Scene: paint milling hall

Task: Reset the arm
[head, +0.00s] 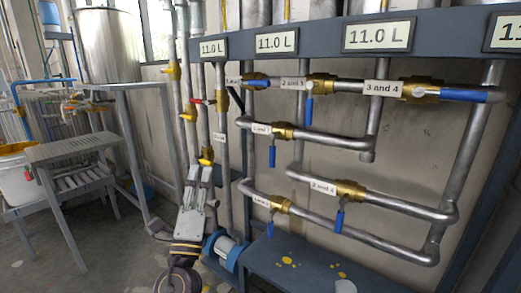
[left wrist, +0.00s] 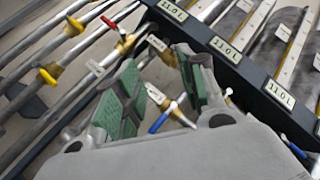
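My left arm comes up from the bottom of the head view, and my left gripper (head: 201,174) points upward in front of the vertical pipes. In the left wrist view the left gripper (left wrist: 157,78) has its two green-padded fingers spread apart with nothing between them. Pipes and valves show beyond the gap; I cannot tell that the fingers touch any of them. My right gripper is in neither view.
A pipe rack with brass valves and blue handles (head: 340,220) fills the right. Labels reading 11.0 L (head: 378,36) line a dark beam above. A blue-grey bench (head: 310,268) stands below.

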